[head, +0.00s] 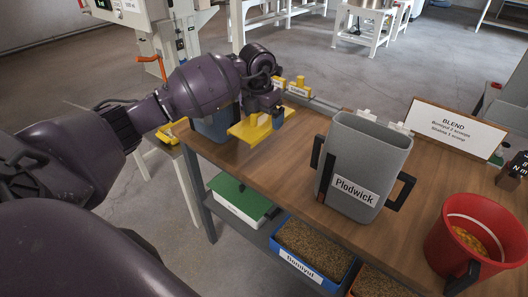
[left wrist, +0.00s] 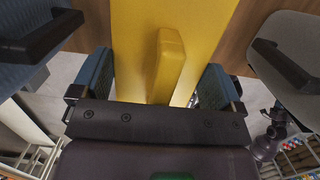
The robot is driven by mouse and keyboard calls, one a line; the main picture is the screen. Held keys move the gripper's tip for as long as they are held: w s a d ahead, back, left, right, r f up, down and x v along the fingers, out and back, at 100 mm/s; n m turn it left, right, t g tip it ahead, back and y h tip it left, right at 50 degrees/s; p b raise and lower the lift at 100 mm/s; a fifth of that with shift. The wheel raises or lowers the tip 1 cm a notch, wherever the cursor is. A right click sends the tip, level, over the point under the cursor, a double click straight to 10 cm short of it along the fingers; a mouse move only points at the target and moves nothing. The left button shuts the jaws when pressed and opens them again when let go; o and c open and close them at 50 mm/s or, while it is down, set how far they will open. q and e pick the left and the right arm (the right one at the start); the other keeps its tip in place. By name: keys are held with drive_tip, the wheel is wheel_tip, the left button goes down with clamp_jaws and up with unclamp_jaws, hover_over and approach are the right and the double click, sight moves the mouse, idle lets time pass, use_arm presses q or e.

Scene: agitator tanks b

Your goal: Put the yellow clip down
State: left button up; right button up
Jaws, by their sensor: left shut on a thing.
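The yellow clip (head: 248,130) is a flat yellow piece with a raised grip, near the far left end of the wooden table. My left gripper (head: 277,112) is shut on it from above. In the left wrist view the clip's wide yellow face (left wrist: 205,25) and raised rib (left wrist: 168,62) show between the two blue-padded fingers (left wrist: 158,85). I cannot tell whether the clip's underside touches the tabletop. My right gripper is in neither view.
A blue-grey container (head: 213,126) stands left of the clip. The grey Plodwick jug (head: 365,150) stands to the right, with a red bucket (head: 455,252) beyond. A BLEND sign (head: 457,130) stands at the back. Bare wood (head: 262,165) lies between clip and jug.

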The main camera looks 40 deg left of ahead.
sight(265, 158)
use_arm(q)
wheel_tip(265, 158, down, 13)
drive_tip(key=shift+r+b, duration=0.1)
drive_tip(key=shift+b, duration=0.35)
drive_tip(key=shift+f, duration=0.25)
drive_tip(key=o, duration=0.6)
drive_tip(key=shift+c, duration=0.2)
